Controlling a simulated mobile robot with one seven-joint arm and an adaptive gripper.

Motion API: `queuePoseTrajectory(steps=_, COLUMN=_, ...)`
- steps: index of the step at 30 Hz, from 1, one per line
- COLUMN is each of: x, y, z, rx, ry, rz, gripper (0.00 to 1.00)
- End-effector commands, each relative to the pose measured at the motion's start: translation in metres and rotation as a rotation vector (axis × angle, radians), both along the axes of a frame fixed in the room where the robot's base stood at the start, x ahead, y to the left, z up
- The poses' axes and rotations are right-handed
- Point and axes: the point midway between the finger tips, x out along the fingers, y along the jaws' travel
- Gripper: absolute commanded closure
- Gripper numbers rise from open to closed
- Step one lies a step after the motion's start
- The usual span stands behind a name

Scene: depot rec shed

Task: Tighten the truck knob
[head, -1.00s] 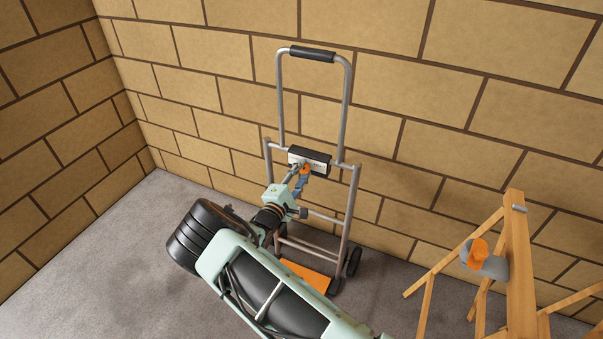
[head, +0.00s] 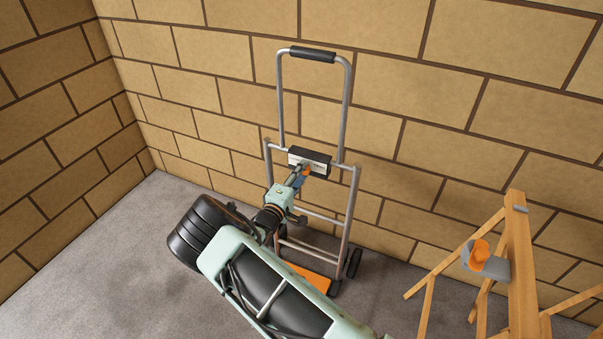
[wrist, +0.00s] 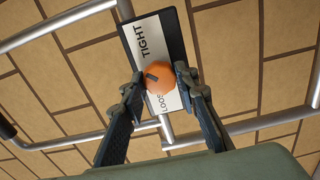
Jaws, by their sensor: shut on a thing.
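The hand truck (head: 347,215) is a grey tube frame standing upright against the block wall. A black box (head: 318,159) with a white label sits on its crossbar. The orange knob (wrist: 160,78) is on this box, with a dark mark on its face. The label (wrist: 152,45) reads "TIGHT" and, partly covered, "LOOSE". My gripper (wrist: 159,82) has its two dark fingers on either side of the knob, shut on it. In the head view the knob (head: 306,170) is mostly hidden by my gripper.
A wooden trestle (head: 518,260) stands at the right, with a grey and orange clamp (head: 480,256) on it. The truck's orange foot plate (head: 308,277) is low by the floor. The concrete floor (head: 100,270) at the left is clear.

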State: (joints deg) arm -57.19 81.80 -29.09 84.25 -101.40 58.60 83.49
Motion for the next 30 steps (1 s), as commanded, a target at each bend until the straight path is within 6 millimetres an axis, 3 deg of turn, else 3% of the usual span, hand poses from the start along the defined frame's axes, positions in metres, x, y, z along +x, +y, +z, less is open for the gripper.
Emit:
queuePoseTrajectory(steps=5, x=0.000, y=0.000, z=0.000, rx=0.001, ry=0.001, rz=-0.001, gripper=0.96)
queuePoseTrajectory(steps=6, x=0.000, y=0.000, z=0.000, rx=0.001, ry=0.001, rz=-0.001, gripper=0.69)
queuePoseTrajectory(steps=10, x=0.000, y=0.000, z=0.000, rx=0.001, ry=0.001, rz=0.000, gripper=0.54)
queuePoseTrajectory(steps=22, x=-0.008, y=0.004, z=0.000, rx=-0.001, ry=0.001, rz=0.002, gripper=0.54)
queuePoseTrajectory(steps=30, x=-0.057, y=0.022, z=0.000, rx=0.000, ry=0.002, rz=0.003, gripper=0.54)
